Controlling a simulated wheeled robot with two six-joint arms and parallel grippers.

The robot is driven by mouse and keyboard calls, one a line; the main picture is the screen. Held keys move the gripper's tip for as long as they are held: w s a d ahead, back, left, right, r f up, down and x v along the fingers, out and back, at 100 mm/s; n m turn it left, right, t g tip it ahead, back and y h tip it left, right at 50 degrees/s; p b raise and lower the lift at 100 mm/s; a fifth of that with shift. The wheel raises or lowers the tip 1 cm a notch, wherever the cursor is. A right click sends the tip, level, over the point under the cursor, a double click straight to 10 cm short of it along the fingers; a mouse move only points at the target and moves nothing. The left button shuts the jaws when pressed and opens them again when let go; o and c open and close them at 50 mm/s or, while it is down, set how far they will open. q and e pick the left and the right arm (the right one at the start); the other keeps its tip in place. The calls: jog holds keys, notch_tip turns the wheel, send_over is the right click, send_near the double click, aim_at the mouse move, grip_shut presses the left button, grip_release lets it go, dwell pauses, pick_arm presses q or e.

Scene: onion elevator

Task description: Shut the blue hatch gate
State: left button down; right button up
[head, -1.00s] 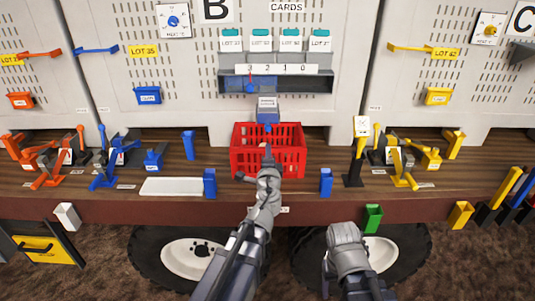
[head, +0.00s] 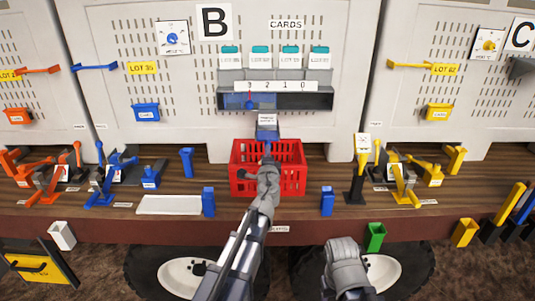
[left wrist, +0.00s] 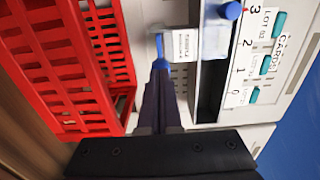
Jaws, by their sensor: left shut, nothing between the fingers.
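The blue hatch gate (head: 268,134) hangs below a white label, under the numbered shelf and above the back of the red basket. In the left wrist view its blue edge (left wrist: 160,48) shows beside the label. My left gripper (head: 267,158) is shut and empty, reaching over the red basket with its tip close below the gate. In the left wrist view the gripper (left wrist: 160,72) points at the blue edge; I cannot tell whether they touch. Of my right arm only a grey part shows at the lower middle; its fingers are not visible.
The red basket (head: 240,185) stands on the wooden bench below the gate. The numbered shelf (head: 305,101) has a blue panel with a knob at left. Blue posts (head: 209,202) stand near the bench edge, and a yellow-topped black stand (head: 355,188) is to the right.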

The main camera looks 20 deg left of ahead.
aim_at(267, 140)
pick_arm(q)
jog(key=x, duration=0.8)
jog(key=shift+s+r, duration=0.1)
jog(key=shift+r, duration=0.05)
jog(key=shift+s, duration=0.1)
